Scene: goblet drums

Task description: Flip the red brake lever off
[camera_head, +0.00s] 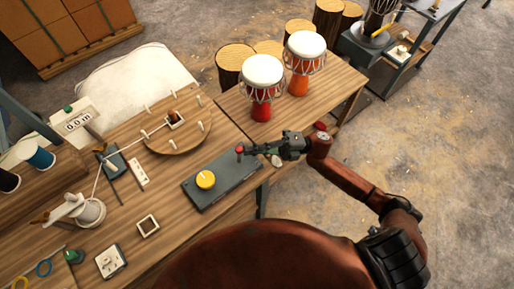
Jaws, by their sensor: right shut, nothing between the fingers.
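The red brake lever shows as a small red knob (239,149) at the far right end of a dark grey control box (222,191). A round yellow knob (205,180) sits on the same box. My right gripper (247,152) reaches in from the right and is shut, its fingertips right at the red knob. I cannot tell whether they touch it. The fingers hide part of the lever, so its tilt is unclear. My left gripper is not in view.
A round wooden disc with pegs (178,136) and a white spool (90,212) lie left.

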